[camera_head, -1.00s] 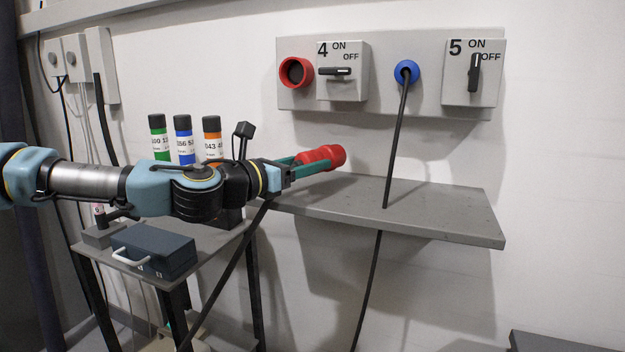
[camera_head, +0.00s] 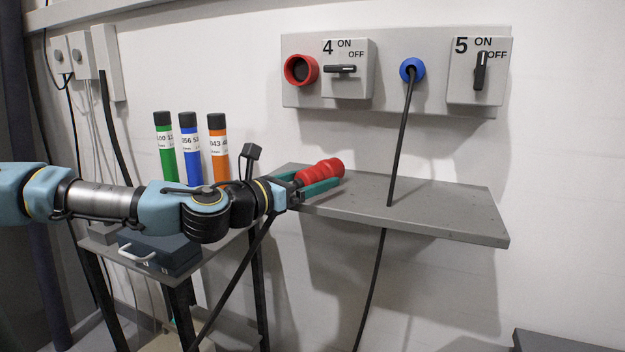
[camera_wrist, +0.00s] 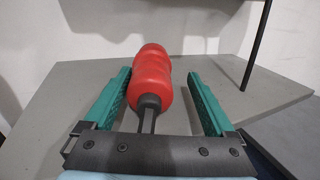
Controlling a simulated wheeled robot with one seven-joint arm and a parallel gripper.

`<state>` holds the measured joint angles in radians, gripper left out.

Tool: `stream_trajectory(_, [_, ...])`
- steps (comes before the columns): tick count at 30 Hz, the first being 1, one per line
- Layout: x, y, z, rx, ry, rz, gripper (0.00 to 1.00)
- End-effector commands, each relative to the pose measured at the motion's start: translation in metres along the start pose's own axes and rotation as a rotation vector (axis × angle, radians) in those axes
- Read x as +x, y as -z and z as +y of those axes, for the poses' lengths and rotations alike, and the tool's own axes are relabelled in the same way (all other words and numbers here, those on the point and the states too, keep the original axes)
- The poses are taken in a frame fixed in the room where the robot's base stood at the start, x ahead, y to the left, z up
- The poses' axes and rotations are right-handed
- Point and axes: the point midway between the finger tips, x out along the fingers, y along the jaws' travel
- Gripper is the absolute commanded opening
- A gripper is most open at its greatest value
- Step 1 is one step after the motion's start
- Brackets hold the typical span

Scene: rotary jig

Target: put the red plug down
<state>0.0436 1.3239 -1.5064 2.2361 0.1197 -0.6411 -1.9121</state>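The red plug (camera_head: 321,170) lies on the left part of the grey shelf (camera_head: 430,215), below the wall panel. In the wrist view the plug (camera_wrist: 151,78) lies lengthwise between my green fingers, its dark cable end toward the palm. My gripper (camera_head: 314,180) is around it and open. In the wrist view my gripper (camera_wrist: 160,76) shows a clear gap on the plug's right side and a narrow one on its left. The plug appears to rest on the shelf (camera_wrist: 80,90).
The wall panel (camera_head: 390,98) has an empty red socket (camera_head: 300,70), a blue socket (camera_head: 412,69) with a hanging cable (camera_head: 402,130), and switches 4 and 5. Green, blue and orange tubes (camera_head: 219,150) stand behind my arm. The shelf's right side is clear.

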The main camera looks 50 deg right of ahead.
Motion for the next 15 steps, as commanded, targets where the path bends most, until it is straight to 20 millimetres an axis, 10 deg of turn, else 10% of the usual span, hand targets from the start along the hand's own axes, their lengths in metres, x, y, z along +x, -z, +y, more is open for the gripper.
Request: stream_trajectory(15, [-0.031,0.0,0.001,-0.001,-0.002,0.0,0.89])
